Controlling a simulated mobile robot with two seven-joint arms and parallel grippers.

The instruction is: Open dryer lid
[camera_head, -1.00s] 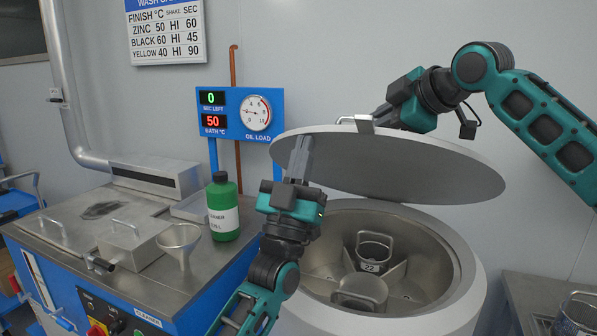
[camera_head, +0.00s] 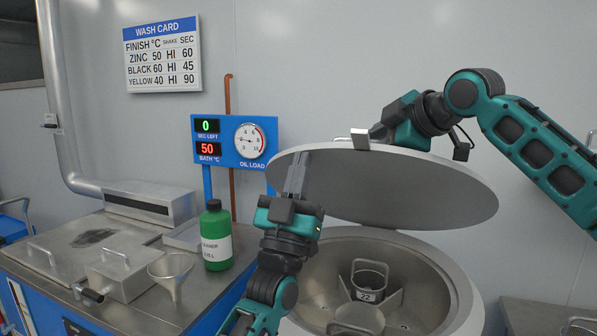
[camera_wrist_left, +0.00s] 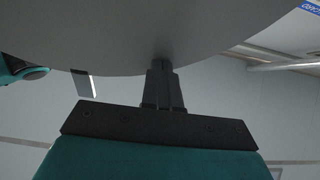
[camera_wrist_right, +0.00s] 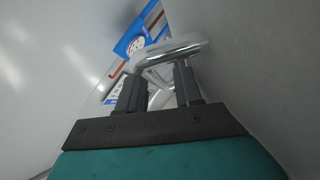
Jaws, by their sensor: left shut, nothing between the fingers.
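The grey round dryer lid (camera_head: 410,195) is tilted up at the back of the open dryer drum (camera_head: 455,290), its underside facing me. My left gripper (camera_head: 298,160) is shut and empty. Its fingertips are at the left part of the lid's underside, and the left wrist view shows them (camera_wrist_left: 163,68) against the grey disc; I cannot tell if they touch. My right gripper (camera_head: 376,133) is at the lid's upper edge, partly hidden behind it. In the right wrist view its fingers (camera_wrist_right: 160,85) are apart, beside the lid's metal handle (camera_wrist_right: 172,50), which crosses just past the tips.
Inside the drum stands a basket marked 22 (camera_head: 368,280). On the left, a steel bench (camera_head: 130,310) carries a green bottle (camera_head: 216,235), a funnel (camera_head: 170,272) and a metal box (camera_head: 120,272). A blue gauge panel (camera_head: 232,150) stands behind.

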